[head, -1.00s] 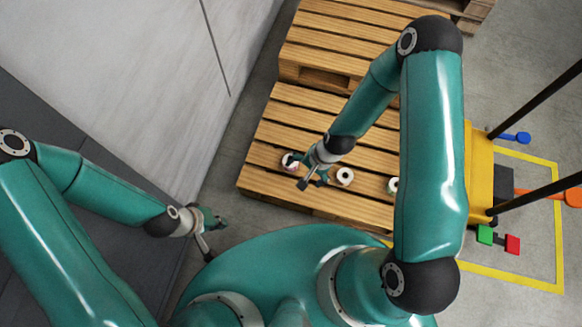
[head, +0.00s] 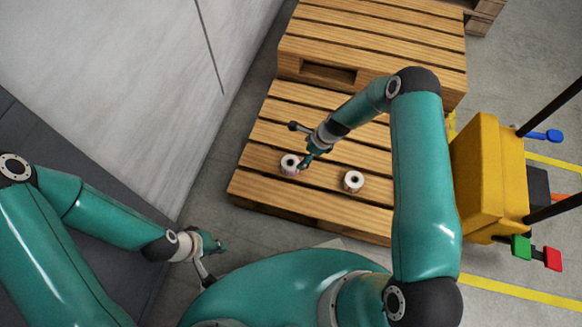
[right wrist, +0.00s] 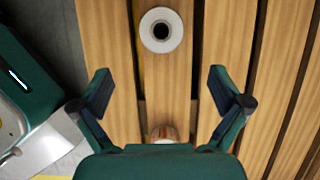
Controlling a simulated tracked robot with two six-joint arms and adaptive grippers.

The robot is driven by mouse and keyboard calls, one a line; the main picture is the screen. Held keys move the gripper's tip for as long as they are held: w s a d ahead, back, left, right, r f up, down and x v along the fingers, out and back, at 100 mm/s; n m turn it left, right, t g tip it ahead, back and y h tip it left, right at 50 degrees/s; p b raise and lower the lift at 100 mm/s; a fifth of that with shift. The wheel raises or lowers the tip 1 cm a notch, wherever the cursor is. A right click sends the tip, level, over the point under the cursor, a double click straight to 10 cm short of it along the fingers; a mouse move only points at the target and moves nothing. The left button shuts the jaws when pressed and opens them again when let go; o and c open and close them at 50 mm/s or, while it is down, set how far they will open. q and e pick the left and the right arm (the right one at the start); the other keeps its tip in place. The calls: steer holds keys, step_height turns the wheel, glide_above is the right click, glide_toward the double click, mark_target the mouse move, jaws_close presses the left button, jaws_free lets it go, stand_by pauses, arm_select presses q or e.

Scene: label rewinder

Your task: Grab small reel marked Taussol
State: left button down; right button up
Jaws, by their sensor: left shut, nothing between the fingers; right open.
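Two small white reels with dark cores stand on the wooden pallet (head: 262,190) in the head view: a left reel (head: 290,164) and a right reel (head: 353,181). No name on either is readable. My right gripper (head: 301,146) is open above the pallet, one finger close beside the left reel. The right wrist view shows one whole reel (right wrist: 162,30) beyond the open fingertips (right wrist: 160,85). Another reel (right wrist: 163,133), with a reddish-brown side, is partly hidden by the palm. My left gripper (head: 215,262) is shut and empty, away from the pallet.
A higher pallet stack (head: 375,45) stands behind the reels. A yellow machine body (head: 488,175) with dark poles and coloured knobs is at the right. A grey wall panel (head: 130,90) rises at the left. Bare pallet boards surround the reels.

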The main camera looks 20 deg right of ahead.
steer(key=b, duration=0.2)
glide_toward(290, 163)
steer(key=shift+s+a+f, duration=0.25)
steer(key=shift+a+f, duration=0.05)
steer(key=shift+f, duration=0.3)
steer(key=shift+s+a+f, duration=0.25)
steer(key=shift+a+f, duration=0.1)
steer(key=shift+f, duration=0.25)
steer(key=shift+w+a+b+x, duration=0.15)
steer(key=shift+b+x, duration=0.4)
steer(key=shift+x, duration=0.75)
steer(key=shift+w+a+b+x, duration=0.15)
steer(key=shift+b+x, duration=0.35)
steer(key=shift+x, duration=0.85)
steer(key=shift+d+r, duration=0.1)
steer(key=shift+r, duration=0.05)
steer(key=c, duration=1.3)
